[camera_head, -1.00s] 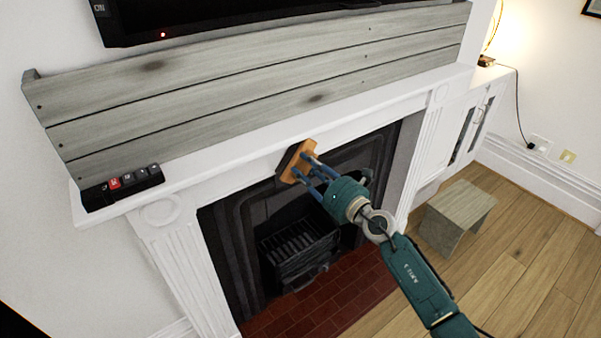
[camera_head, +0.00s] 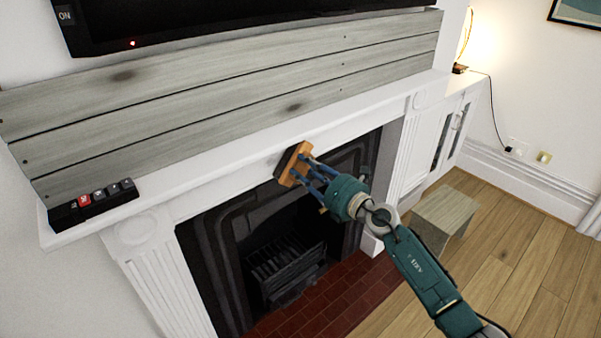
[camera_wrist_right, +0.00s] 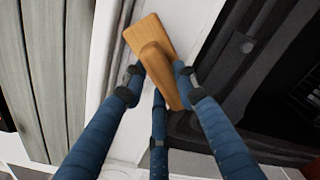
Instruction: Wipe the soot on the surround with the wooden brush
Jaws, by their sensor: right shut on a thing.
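The wooden brush (camera_head: 293,163) has an orange-brown wooden back and a dark bristle side. My right gripper (camera_head: 311,173) is shut on its wooden handle, with the bristle side turned to the white surround (camera_head: 232,178) just above the firebox opening. The brush is at or very close to the surround; I cannot tell if it touches. In the right wrist view, the blue fingers close around the brush handle (camera_wrist_right: 158,68). I can make out no soot on the visible white surround; the brush may hide some. My left gripper is not in view.
Grey planks (camera_head: 220,90) stand above the white mantel shelf. A black box with small keys (camera_head: 92,205) sits at the shelf's left end. A black grate (camera_head: 285,268) is in the firebox over red tiles. A grey stool (camera_head: 445,217) stands on the floor at right.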

